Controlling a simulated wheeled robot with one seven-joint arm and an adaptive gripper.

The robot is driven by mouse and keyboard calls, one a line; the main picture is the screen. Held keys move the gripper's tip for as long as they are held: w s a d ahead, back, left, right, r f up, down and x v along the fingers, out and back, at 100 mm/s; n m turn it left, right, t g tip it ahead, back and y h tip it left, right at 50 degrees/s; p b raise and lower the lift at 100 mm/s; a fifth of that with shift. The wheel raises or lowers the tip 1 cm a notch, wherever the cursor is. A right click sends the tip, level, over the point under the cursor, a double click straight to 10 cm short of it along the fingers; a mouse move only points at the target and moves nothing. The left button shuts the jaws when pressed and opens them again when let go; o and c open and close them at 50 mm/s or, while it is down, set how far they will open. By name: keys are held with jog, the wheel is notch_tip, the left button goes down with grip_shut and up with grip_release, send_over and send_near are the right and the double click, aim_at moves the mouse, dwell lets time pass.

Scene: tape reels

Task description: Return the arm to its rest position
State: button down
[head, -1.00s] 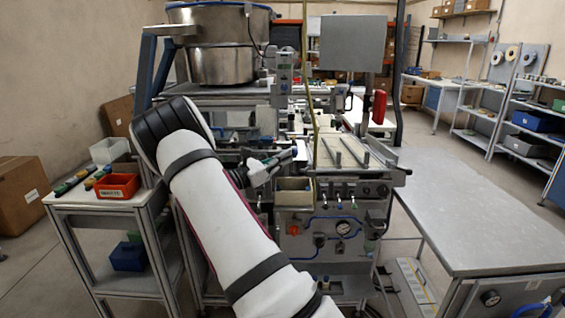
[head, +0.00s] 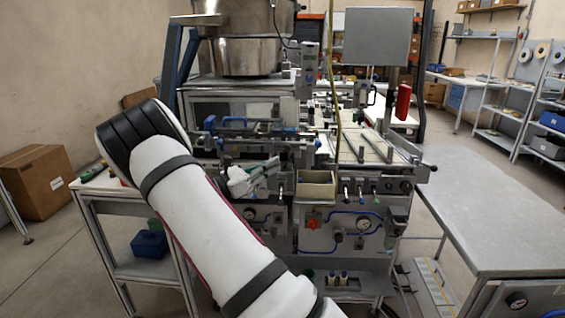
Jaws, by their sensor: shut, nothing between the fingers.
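My white arm with black bands (head: 200,205) rises from the bottom middle to an elbow at the left and hides part of the side table. My gripper (head: 272,167) points right in front of the machine, left of a small beige open bin (head: 317,190). It is small and partly lost against the machine parts. Its fingers look shut, with nothing visible between them. I cannot tell whether it touches the machine.
The machine (head: 345,225) with gauges and hoses stands ahead, a metal bowl (head: 248,55) above it. A bare grey table (head: 475,205) is at right. A side table (head: 95,188) and cardboard box (head: 36,180) are at left. Shelves (head: 540,120) line the right.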

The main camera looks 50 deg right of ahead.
jog(key=shift+w+a+f, duration=0.1)
jog(key=shift+a, duration=0.35)
dwell(0.3)
jog(key=s+a+r+m+y, duration=0.2)
jog(key=s+a+m+y, duration=0.25)
jog(key=s, duration=0.25)
jog(key=s+a+r+m+y, duration=0.2)
jog(key=s+a+m+y, duration=0.1)
jog(key=s+y, duration=0.25)
jog(key=s+a+r+m+t+y, duration=0.1)
jog(key=s+a+m+t+y, duration=0.2)
jog(key=s+a, duration=0.5)
jog(key=s+a+r+m+t+y, duration=0.2)
jog(key=s+a+m+t+y, duration=0.2)
jog(key=a, duration=1.2)
jog(key=s+t+y, duration=0.2)
jog(key=s, duration=0.2)
jog(key=shift+s+t+p, duration=0.3)
jog(key=shift+t, duration=0.1)
